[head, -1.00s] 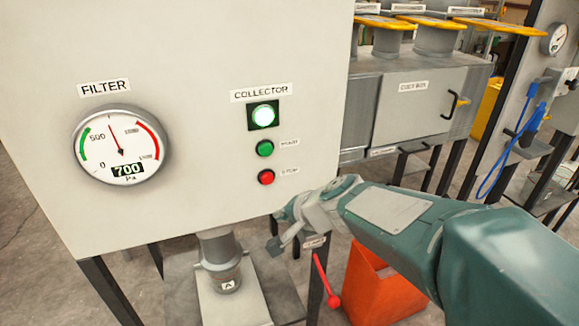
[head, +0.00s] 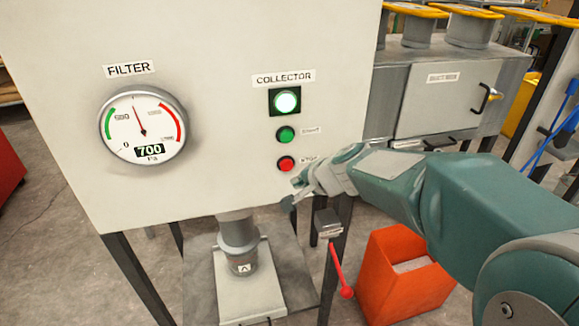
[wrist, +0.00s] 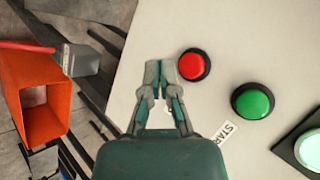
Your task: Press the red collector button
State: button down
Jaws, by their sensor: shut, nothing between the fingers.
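The red collector button (head: 286,164) sits lowest in the column under the COLLECTOR label on the pale panel. A green button (head: 285,134) and a lit green lamp (head: 287,101) are above it. My gripper (head: 294,190) is just below and right of the red button, with its fingers shut and empty. In the wrist view the fingertips (wrist: 161,69) are beside the red button (wrist: 193,66), a little to its left. I cannot tell whether they touch the panel. The green button (wrist: 253,102) is farther right there.
A FILTER gauge (head: 142,124) reading 700 is at the panel's left. Below the panel are a red-handled lever (head: 338,270) and an orange bin (head: 402,275). A grey box with a black handle (head: 447,95) stands behind my arm.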

aim_at(286, 172)
jog(key=w, duration=0.1)
jog(key=w+a, duration=0.1)
jog(key=shift+w+a, duration=0.25)
jog(key=shift+w, duration=0.15)
jog(key=shift+d, duration=0.15)
jog(key=shift+a, duration=0.2)
jog(key=shift+w, duration=0.15)
dwell(0.7)
jog(key=shift+w, duration=0.2)
jog(key=shift+w+a, duration=0.15)
jog(key=shift+w, duration=0.3)
dwell(0.9)
jog(key=shift+s, duration=0.1)
jog(key=shift+s+d, duration=0.3)
jog(key=shift+s, duration=0.45)
